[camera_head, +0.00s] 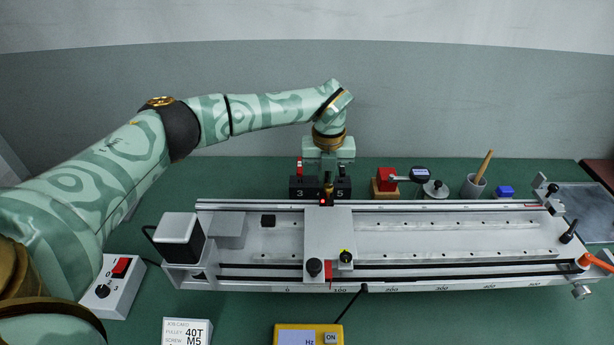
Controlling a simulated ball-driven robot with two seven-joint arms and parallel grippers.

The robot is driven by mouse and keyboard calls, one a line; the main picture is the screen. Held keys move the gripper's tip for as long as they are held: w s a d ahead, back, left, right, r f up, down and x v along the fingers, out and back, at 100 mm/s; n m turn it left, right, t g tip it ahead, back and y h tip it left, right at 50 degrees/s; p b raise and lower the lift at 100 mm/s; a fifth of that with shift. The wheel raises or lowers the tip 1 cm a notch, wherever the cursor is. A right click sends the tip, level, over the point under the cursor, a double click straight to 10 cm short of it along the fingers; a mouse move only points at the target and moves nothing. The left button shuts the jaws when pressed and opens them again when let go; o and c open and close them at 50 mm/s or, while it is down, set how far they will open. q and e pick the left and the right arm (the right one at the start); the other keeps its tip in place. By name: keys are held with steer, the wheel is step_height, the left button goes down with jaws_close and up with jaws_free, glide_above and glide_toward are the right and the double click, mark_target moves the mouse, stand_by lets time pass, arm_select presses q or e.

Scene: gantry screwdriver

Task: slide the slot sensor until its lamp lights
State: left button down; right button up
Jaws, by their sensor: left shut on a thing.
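A long gantry (480,262) with a pale bed lies across the bench, and its carriage plate (330,232) stands left of the middle. My left gripper (328,182) points down at the gantry's back rail, behind the carriage. It is shut on a small dark part that I take to be the slot sensor (326,201). A small bright red spot shows there, which looks like a lit lamp. The fingertips and most of the sensor's body are too small to make out. My right gripper is out of view.
A dark block marked 3 and 5 (299,194) stands close behind the rail at the gripper. A dial gauge (422,175), a cup with a wooden handle (474,186) and a blue block (504,191) stand behind right. A switch box (112,287) and a yellow meter (309,336) are in front.

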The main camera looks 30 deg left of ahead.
mark_target(327, 174)
arm_select(q)
steer(key=shift+w, duration=0.1)
steer(key=c, duration=1.6)
jaws_free()
steer(key=shift+o, duration=0.2)
step_height(327, 174, up, 16)
steer(key=p, duration=0.4)
steer(key=shift+r, duration=0.2)
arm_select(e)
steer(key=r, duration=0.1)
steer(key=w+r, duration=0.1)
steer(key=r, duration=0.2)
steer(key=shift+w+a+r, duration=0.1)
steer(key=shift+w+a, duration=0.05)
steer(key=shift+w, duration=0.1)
